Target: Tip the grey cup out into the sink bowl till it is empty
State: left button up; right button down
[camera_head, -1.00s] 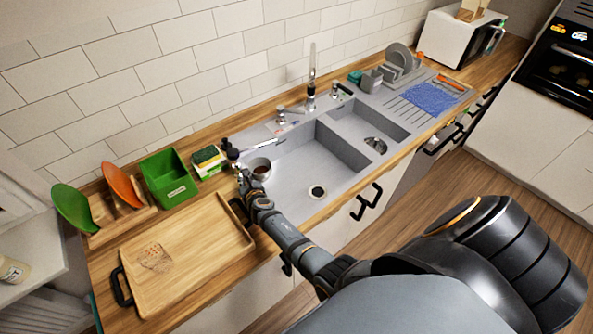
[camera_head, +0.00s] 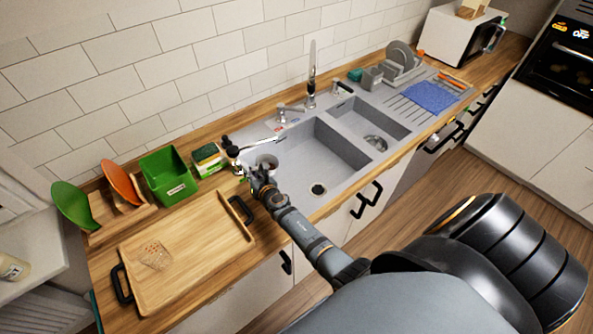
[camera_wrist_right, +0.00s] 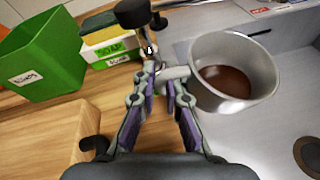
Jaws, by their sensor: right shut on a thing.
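The grey cup (camera_head: 269,161) is held over the left edge of the larger sink bowl (camera_head: 318,158) in the head view. In the right wrist view the grey cup (camera_wrist_right: 262,80) has dark brown liquid inside, well below its rim. It looks close to upright, perhaps slightly tilted. My right gripper (camera_head: 257,174) is at the cup's left side. In the right wrist view the gripper (camera_wrist_right: 163,78) is shut on the cup's handle. My left gripper is not in view.
A black-topped bottle (camera_wrist_right: 133,14) stands close beyond the gripper, near the sponges and soap box (camera_head: 208,159). A green bin (camera_head: 168,177) and wooden tray (camera_head: 190,240) lie to the left. The tap (camera_head: 311,80) stands behind the bowls. The bowl's middle is clear.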

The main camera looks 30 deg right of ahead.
aim_at(257, 162)
jog(key=shift+s+d+f+m+t+y+b, duration=0.1)
jog(key=shift+s+d+m+t+y+b, duration=0.2)
jog(key=shift+d+b, duration=0.5)
jog(key=shift+s+d+m+t+y+b, duration=0.1)
jog(key=shift+s+d+m+t+b, duration=0.3)
jog(key=shift+b, duration=0.7)
jog(key=shift+w+d+r+m, duration=0.1)
jog(key=shift+r+m, duration=0.2)
jog(key=shift+r, duration=0.05)
jog(key=shift+d+r, duration=0.1)
jog(key=shift+d, duration=0.1)
jog(key=shift+s+d+r+m+t+y+b, duration=0.35)
jog(key=shift+s+d+r+m+b, duration=0.2)
jog(key=shift+b, duration=0.5)
jog(key=shift+s+d+r+m+t+b, duration=0.15)
jog(key=shift+d+r+m+t+b, duration=0.4)
jog(key=shift+b, duration=0.8)
jog(key=shift+s+d+r+m+t+b, duration=0.25)
jog(key=shift+d+r+m+t+b, duration=0.45)
jog(key=shift+b, duration=1.4)
jog(key=shift+r+m+b, duration=0.25)
jog(key=shift+m+b, duration=0.15)
jog(key=shift+b, duration=0.05)
jog(key=shift+s+d+b, duration=0.1)
jog(key=shift+d+b, duration=0.05)
jog(key=shift+b, duration=0.25)
